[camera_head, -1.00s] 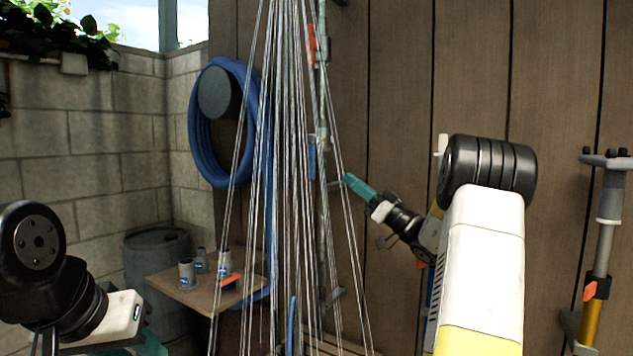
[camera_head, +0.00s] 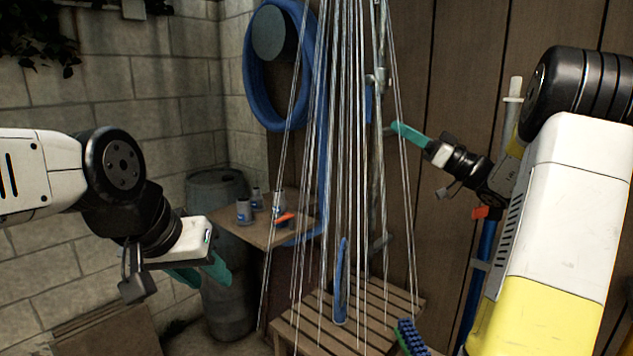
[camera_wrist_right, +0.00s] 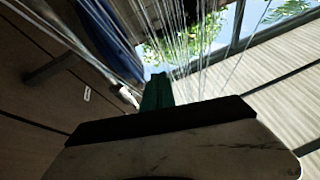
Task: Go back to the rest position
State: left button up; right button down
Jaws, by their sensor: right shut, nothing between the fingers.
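My right gripper (camera_head: 408,133) is raised in front of the wooden wall, right of the water streams. Its teal fingers are closed together and hold nothing. They also show shut in the right wrist view (camera_wrist_right: 157,92). My left gripper (camera_head: 202,274) is at the lower left, in front of the stone wall. Its two teal fingers are apart, with nothing seen between them.
Shower water (camera_head: 345,150) falls between my grippers onto a slatted wooden platform (camera_head: 385,300). A small table (camera_head: 250,232) with cups (camera_head: 244,211) stands behind, beside a barrel (camera_head: 228,300). A blue hose (camera_head: 254,95) hangs behind. A blue brush (camera_head: 410,337) is at the bottom.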

jog(key=s+a+f+m+g+h, duration=0.1)
jog(key=s+a+f+g+h, duration=0.3)
jog(key=s+a, duration=0.45)
jog(key=s+a+f+m+g+h, duration=0.15)
jog(key=s+a+f+g, duration=0.25)
jog(key=s+a+g, duration=0.45)
jog(key=s+d+f+m+t+h, duration=0.4)
jog(key=s+d+f+m+h, duration=0.2)
jog(key=s+f+h, duration=0.3)
jog(key=shift+s+f+t+h, duration=0.3)
jog(key=shift+s+h, duration=0.35)
jog(key=shift+s, duration=0.9)
